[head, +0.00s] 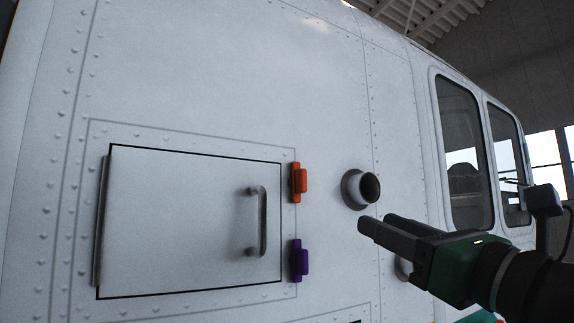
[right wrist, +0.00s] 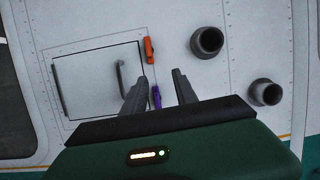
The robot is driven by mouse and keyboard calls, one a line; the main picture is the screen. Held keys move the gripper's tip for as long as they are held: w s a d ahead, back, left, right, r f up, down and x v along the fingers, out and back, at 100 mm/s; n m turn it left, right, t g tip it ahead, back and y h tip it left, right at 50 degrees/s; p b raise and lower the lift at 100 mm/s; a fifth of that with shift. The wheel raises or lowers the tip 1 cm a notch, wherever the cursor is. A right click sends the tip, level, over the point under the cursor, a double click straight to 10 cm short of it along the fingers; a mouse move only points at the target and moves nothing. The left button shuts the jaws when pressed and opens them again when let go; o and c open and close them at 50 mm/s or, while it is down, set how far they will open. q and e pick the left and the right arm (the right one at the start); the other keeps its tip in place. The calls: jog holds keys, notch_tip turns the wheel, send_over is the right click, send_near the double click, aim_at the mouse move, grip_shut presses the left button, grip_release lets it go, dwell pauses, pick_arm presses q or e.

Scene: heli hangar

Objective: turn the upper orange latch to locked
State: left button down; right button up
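The upper orange latch (head: 299,182) sits on the white hull at the upper right edge of a closed hatch door (head: 180,215). Its long side stands roughly upright. It also shows in the right wrist view (right wrist: 149,50), above the gap between the fingers. A purple latch (head: 299,261) sits below it, also upright. My right gripper (head: 377,226) is to the right of and below the orange latch, apart from it. In the right wrist view its fingers (right wrist: 160,78) are spread with nothing between them. My left gripper is not in view.
A round dark-ended pipe (head: 361,189) sticks out of the hull right of the orange latch, near my right gripper. A second pipe (right wrist: 265,92) is lower right. The door has a bar handle (head: 262,222). The hull above the latch is clear.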

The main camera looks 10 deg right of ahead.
notch_tip(320, 180, up, 4)
jog(key=s+a+f+y, duration=0.1)
jog(key=a, duration=0.1)
jog(key=p, duration=1.2)
send_near(305, 174)
jog(key=r, duration=0.1)
jog(key=p+x, duration=0.1)
jog(key=x, duration=0.2)
jog(key=p+x, duration=0.1)
jog(key=x, duration=0.1)
jog(key=p+x, duration=0.1)
jog(key=x, duration=0.2)
jog(key=shift+w+d+f+p, duration=0.1)
jog(key=shift+w+f+p, duration=0.25)
jog(key=shift+w, duration=0.2)
jog(key=shift+w+a, duration=0.3)
jog(key=shift+s+a+r, duration=0.1)
jog(key=shift+a, duration=0.2)
jog(key=shift+s, duration=0.15)
jog(key=shift+c, duration=0.2)
jog(key=shift+s, duration=0.15)
jog(key=shift+c, duration=1.3)
jog(key=shift+d, duration=0.4)
grip_shut()
jog(key=shift+a, duration=0.1)
